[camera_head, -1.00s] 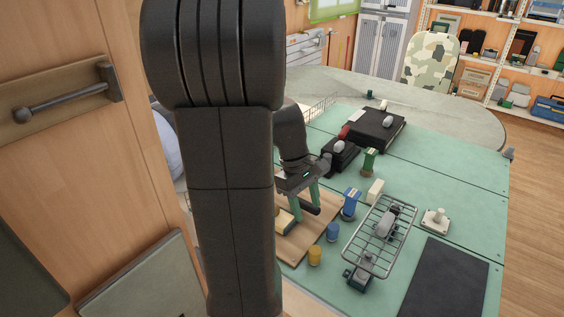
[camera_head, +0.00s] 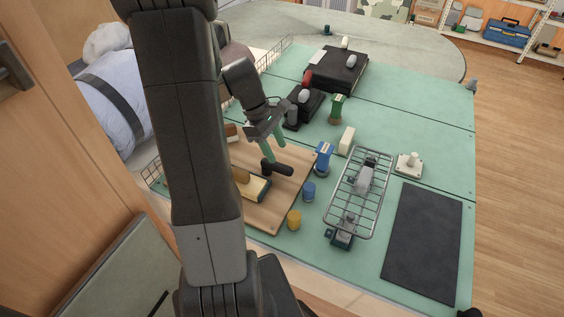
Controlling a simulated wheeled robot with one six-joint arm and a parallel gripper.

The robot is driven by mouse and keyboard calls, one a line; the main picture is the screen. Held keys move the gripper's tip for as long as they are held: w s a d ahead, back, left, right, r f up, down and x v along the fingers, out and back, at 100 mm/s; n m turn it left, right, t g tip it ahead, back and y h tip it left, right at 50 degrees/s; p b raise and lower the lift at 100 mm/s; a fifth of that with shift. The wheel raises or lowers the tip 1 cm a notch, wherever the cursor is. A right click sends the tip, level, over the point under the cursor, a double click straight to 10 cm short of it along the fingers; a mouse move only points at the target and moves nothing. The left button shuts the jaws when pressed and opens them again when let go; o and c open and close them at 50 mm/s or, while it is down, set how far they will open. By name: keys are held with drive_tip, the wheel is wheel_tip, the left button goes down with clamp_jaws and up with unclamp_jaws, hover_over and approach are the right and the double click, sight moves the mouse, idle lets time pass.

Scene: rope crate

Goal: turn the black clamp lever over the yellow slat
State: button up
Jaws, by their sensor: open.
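The black clamp lever (camera_head: 283,169) is on the wooden board (camera_head: 287,197). A pale yellow slat (camera_head: 256,189) lies in a dark holder on the same board, just below and left of the lever in the picture. The lever points to the right, and its handle looks clear of the slat. My gripper (camera_head: 265,153) reaches down from above with green fingers apart, just above or beside the lever's near end. Whether a finger touches the lever I cannot tell. My arm hides the left part of the board.
A blue clamp (camera_head: 324,158), a blue cylinder (camera_head: 308,191) and a yellow cylinder (camera_head: 294,220) stand right of the board. A wire rack (camera_head: 375,185) and a dark mat (camera_head: 424,245) lie further right. The green table (camera_head: 435,140) has free room at the far right.

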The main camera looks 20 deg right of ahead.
sight(284, 167)
drive_tip(key=x, duration=0.6)
drive_tip(key=shift+s+f, duration=0.1)
drive_tip(key=shift+f, duration=0.1)
drive_tip(key=shift+c, duration=0.2)
clamp_jaws()
